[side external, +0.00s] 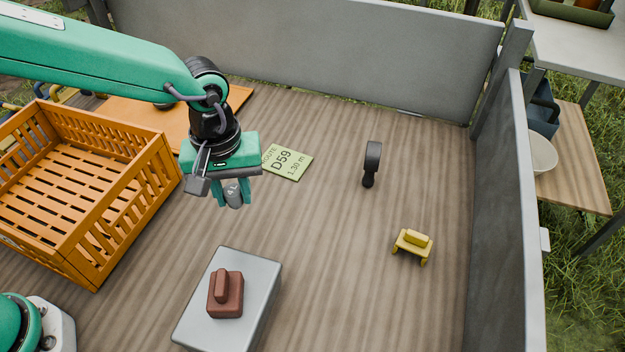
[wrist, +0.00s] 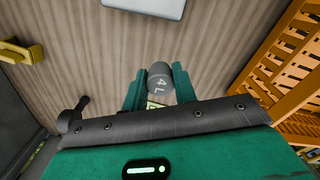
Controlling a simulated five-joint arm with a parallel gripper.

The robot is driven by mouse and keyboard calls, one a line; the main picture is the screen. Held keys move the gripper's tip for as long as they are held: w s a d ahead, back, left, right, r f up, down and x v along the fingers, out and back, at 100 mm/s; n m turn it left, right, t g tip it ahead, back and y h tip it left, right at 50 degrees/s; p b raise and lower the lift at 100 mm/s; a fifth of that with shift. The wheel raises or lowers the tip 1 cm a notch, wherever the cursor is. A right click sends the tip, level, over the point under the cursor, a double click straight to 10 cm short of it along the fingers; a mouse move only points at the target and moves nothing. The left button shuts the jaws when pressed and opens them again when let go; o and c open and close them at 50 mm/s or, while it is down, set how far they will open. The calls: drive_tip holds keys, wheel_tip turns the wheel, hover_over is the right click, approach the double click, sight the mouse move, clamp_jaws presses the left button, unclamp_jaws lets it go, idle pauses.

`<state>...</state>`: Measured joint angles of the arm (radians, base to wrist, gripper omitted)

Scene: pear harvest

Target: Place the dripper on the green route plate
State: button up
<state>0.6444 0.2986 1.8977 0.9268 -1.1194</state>
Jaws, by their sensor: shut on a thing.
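My gripper (side external: 231,201) is shut on the dripper (side external: 235,193), a small grey rounded piece, and holds it above the wooden bed. In the wrist view the dripper (wrist: 160,84) sits between the two green fingers and shows the marking "4 L". Only a sliver of the plate (wrist: 153,105) shows in the wrist view.
An orange slatted crate (side external: 165,185) stands at left, with an orange board (side external: 240,98) behind. A grey box (side external: 205,326) bears a brown block (side external: 226,293). A black tool (side external: 372,160) and a yellow piece (side external: 413,242) are at right. Grey walls (side external: 400,50) bound the bed.

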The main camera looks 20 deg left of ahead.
drive_tip(key=w+d, duration=0.5)
drive_tip(key=w, duration=0.5)
drive_tip(key=shift+f, duration=0.15)
drive_tip(key=shift+d, duration=0.1)
hover_over(279, 170)
wheel_tip(279, 170, down, 7)
drive_tip(key=shift+f, duration=2)
drive_tip(key=shift+f, duration=0.15)
drive_tip(key=o, duration=0.9)
drive_tip(key=shift+o, duration=0.2)
